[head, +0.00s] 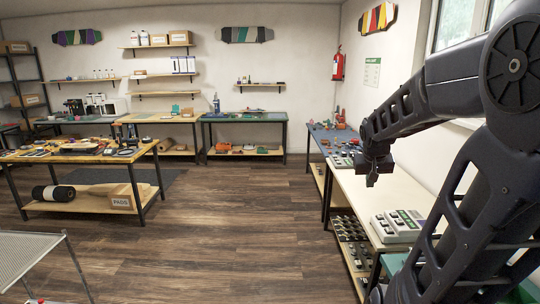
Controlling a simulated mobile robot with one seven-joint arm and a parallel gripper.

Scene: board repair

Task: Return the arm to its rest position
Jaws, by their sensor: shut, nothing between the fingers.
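My arm comes in from the right edge of the head view, bent at the elbow, and reaches forward over the right-hand workbench (350,188). My gripper (371,181) is at the arm's far end, pointing down above the bench top. It is small in this view. It looks shut and empty, with a visible gap of air between it and the bench.
A boxed device (397,226) sits on the near bench, below the forearm. A blue-topped bench (328,140) with small parts stands farther back. A cluttered wooden table (75,152) stands at left, and a wire rack (28,255) at lower left. The middle floor is clear.

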